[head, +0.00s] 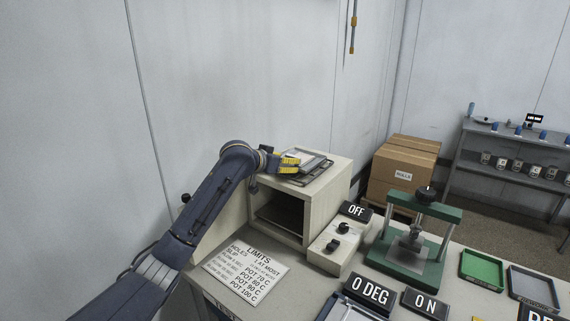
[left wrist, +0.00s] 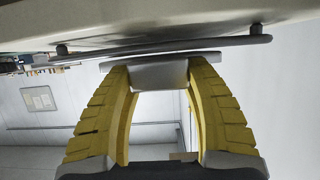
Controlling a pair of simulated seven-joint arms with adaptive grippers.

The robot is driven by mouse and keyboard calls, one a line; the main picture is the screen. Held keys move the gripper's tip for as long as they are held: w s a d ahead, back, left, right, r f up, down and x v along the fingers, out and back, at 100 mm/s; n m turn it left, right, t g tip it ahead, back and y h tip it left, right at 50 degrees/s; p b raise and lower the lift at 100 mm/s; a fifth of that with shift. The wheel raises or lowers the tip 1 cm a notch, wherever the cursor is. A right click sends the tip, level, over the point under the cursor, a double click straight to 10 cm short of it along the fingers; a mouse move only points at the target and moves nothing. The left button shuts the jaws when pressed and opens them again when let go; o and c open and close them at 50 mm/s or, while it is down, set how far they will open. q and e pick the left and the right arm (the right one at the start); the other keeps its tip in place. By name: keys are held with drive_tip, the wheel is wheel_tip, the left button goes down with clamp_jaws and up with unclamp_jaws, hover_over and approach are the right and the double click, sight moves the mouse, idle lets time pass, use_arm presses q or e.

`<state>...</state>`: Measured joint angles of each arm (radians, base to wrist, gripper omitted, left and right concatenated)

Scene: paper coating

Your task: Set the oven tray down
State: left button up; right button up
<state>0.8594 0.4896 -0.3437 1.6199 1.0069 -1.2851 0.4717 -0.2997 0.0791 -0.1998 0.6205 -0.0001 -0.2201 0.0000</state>
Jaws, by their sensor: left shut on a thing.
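The oven tray (head: 318,167) is a flat dark tray with a pale sheet-like piece (head: 304,159) on it. It is at the top of the beige oven (head: 338,192). My left gripper (head: 289,162) has yellow fingers and is shut on the tray's near-left end. In the left wrist view the fingers (left wrist: 160,85) close around a grey tab (left wrist: 160,72) at the edge of the tray (left wrist: 150,48). Two small dark feet lie between the tray and a pale surface there. I cannot tell whether they touch the oven top. My right gripper is not in view.
The oven's front is open and its chamber (head: 281,213) is dark. A control box (head: 338,244) with an OFF sign (head: 356,211), a green press (head: 414,240) and a green tray (head: 482,269) stand to the right. A limits sheet (head: 246,269) lies in front. Cartons (head: 402,170) stand behind.

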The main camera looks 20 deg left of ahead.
use_arm(q)
drive_tip(key=shift+f, duration=0.1)
drive_tip(key=o, duration=1.3)
drive_tip(key=shift+f, duration=0.1)
drive_tip(key=v, duration=1.2)
drive_tip(key=shift+s, duration=0.1)
